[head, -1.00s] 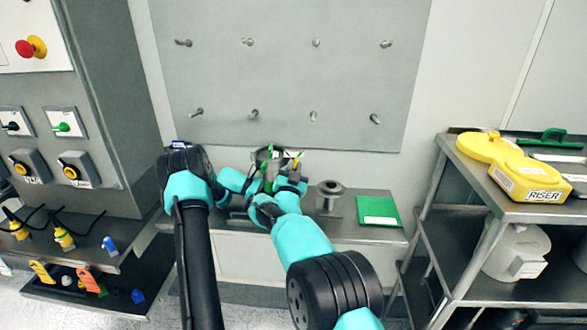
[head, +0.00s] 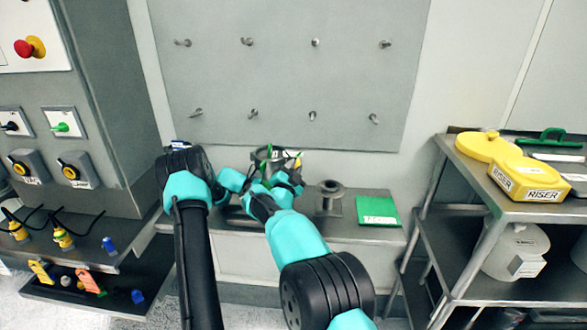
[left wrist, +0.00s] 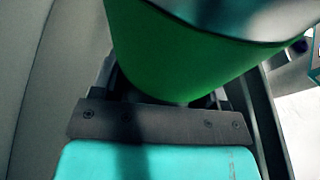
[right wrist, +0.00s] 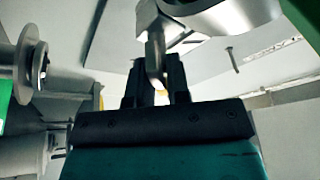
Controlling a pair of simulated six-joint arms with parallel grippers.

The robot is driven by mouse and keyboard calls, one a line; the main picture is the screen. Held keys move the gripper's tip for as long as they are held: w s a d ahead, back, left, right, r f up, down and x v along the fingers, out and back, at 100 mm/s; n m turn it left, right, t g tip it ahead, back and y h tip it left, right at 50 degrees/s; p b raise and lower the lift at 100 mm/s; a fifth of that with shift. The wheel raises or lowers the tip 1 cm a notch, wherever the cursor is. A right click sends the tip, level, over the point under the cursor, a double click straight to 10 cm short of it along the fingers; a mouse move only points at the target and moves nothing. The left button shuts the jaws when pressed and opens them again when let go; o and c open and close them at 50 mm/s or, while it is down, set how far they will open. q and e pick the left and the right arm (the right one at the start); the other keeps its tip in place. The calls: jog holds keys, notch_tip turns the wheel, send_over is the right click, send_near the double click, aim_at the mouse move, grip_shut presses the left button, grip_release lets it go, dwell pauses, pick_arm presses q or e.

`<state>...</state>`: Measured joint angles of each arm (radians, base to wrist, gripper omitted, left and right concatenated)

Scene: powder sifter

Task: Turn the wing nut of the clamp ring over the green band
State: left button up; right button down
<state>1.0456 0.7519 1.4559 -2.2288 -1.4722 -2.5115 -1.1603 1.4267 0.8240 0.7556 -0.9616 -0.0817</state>
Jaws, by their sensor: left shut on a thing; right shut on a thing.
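In the right wrist view, my right gripper (right wrist: 157,78) is shut on the wing nut (right wrist: 156,58), a narrow metal piece with a brassy tint. Above it is the silver clamp ring (right wrist: 225,12), with part of the green band (right wrist: 303,10) at the top right corner. In the left wrist view, my left gripper (left wrist: 165,97) is shut around a large rounded green body (left wrist: 180,55), which hides the fingertips. In the head view, my right gripper (head: 270,172) is at the bench's back; my arms mostly cover the clamp ring and nut there.
A grey metal spool (head: 329,198) and a green card (head: 378,211) are on the bench right of my grippers. A pegboard (head: 290,75) rises behind. A shelf rack (head: 455,205) with yellow riser parts (head: 530,178) stands at right, a control cabinet (head: 110,120) at left.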

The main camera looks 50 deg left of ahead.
jog(key=shift+r, duration=0.1)
jog(key=c, duration=1.2)
grip_release()
jog(key=shift+s, duration=0.1)
jog(key=v, duration=1.1)
jog(key=shift+s+d, duration=0.2)
jog(key=shift+s, duration=0.1)
pick_arm(q)
jog(key=o, duration=0.8)
jog(key=shift+a, duration=0.1)
